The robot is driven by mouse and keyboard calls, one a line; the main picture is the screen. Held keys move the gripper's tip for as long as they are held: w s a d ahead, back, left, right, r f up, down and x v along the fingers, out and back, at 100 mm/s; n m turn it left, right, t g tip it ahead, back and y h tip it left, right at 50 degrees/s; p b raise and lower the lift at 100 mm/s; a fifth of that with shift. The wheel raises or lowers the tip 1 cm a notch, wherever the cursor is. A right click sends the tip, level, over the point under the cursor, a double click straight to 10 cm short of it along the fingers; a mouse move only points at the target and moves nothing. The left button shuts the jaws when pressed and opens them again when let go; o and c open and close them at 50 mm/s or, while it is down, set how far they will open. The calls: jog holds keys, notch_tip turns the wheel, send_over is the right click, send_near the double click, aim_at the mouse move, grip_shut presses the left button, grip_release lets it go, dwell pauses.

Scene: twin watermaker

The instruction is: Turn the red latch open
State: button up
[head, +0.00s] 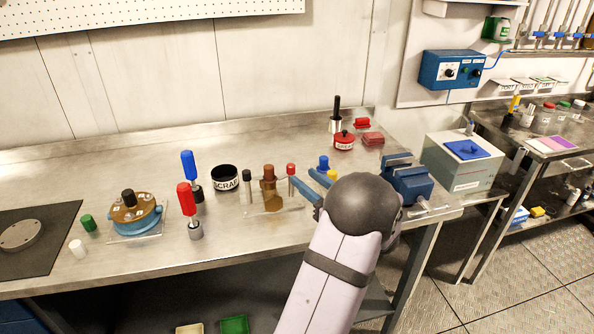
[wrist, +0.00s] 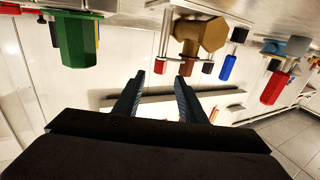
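I cannot surely pick out a red latch. Several red things show in the head view: a red-lidded pot (head: 343,140), a red block (head: 373,139), a small red piece (head: 361,123) behind it, and a red-capped vial (head: 291,170). My gripper (head: 303,176) is over the bench beside the red-capped vial, its two blue fingers apart with nothing seen between them. In the upside-down wrist view my gripper (wrist: 160,76) also shows open, its tips near the red cap (wrist: 158,66). I cannot tell if they touch. My arm hides part of the bench's front.
A brown bottle (head: 269,188) stands left of the red-capped vial. A blue vise (head: 407,180) sits at the bench's right end. A red-handled tool (head: 185,197), a blue-handled tool (head: 189,166) and a SCRAP cup (head: 225,178) stand left. The bench behind these is clear.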

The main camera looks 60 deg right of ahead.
aim_at(293, 169)
jog(key=shift+p+x, duration=0.5)
jog(key=shift+x, duration=2.1)
grip_shut()
